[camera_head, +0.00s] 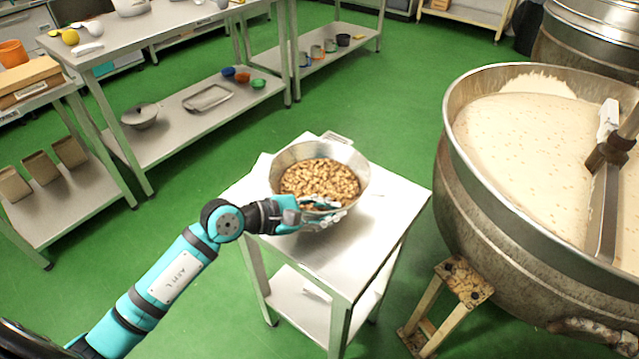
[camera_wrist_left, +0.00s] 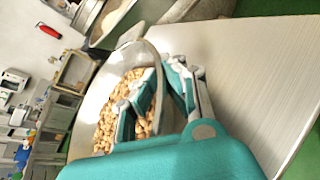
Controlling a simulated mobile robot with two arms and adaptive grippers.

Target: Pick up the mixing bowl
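The mixing bowl (camera_head: 360,165) is a wide metal bowl filled with nuts, standing upright on a small steel table (camera_head: 385,215). In the left wrist view the bowl (camera_wrist_left: 92,100) shows its curved rim and the nuts inside. My left gripper (camera_head: 325,211) is at the bowl's near side. Its teal and grey fingers straddle the rim, one inside over the nuts and one outside. The left wrist view also shows the gripper (camera_wrist_left: 160,85) around the rim; whether the fingers press on the wall is unclear. My right gripper is not in view.
A large kettle (camera_head: 465,200) of pale nougat with a mixing arm stands close on the right. A wooden stool (camera_head: 465,282) is below it. Green floor is clear between.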

